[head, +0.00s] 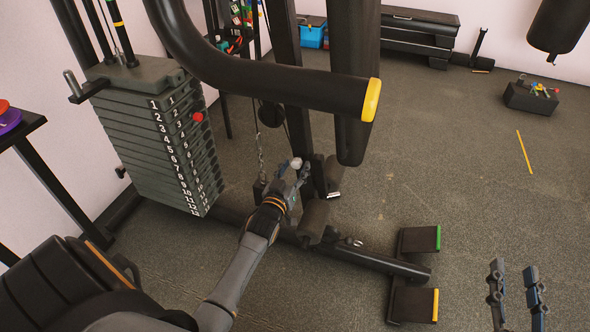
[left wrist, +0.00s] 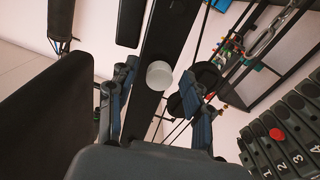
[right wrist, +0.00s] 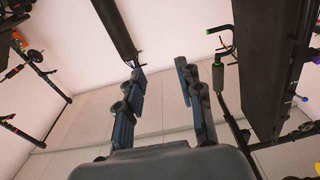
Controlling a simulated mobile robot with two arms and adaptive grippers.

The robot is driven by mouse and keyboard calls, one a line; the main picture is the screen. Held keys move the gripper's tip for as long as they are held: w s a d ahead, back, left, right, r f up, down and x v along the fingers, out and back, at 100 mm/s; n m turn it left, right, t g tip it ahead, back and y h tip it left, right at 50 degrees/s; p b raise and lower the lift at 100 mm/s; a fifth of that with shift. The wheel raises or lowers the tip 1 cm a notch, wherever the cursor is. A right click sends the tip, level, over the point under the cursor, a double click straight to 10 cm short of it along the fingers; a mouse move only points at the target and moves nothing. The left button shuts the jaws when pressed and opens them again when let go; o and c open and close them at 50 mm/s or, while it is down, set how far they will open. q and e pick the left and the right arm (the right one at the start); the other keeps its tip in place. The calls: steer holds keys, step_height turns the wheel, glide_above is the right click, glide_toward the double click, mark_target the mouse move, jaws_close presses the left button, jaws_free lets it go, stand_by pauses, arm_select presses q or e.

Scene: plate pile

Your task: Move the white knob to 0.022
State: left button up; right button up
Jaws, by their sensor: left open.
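The white knob (head: 296,163) sits on the dark upright post of the gym machine, low down near the seat. In the left wrist view the knob (left wrist: 159,75) is round and pale and lies between the fingers. My left gripper (head: 298,177) is open around the knob's place, with a finger on each side (left wrist: 160,92); I cannot tell whether they touch it. My right gripper (head: 515,285) is open and empty above the floor at the lower right. Its fingers stand apart in the right wrist view (right wrist: 160,80).
A numbered weight stack (head: 160,140) with a red pin (head: 198,117) stands left of the knob. A black bar with a yellow end (head: 371,100) hangs above. The floor (head: 480,180) to the right is mostly clear.

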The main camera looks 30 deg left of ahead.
arm_select(q)
steer(key=shift+w, duration=0.3)
arm_select(e)
steer(key=shift+r+t, duration=0.3)
steer(key=shift+r, duration=0.15)
arm_select(q)
steer(key=shift+c, duration=0.2)
jaws_close()
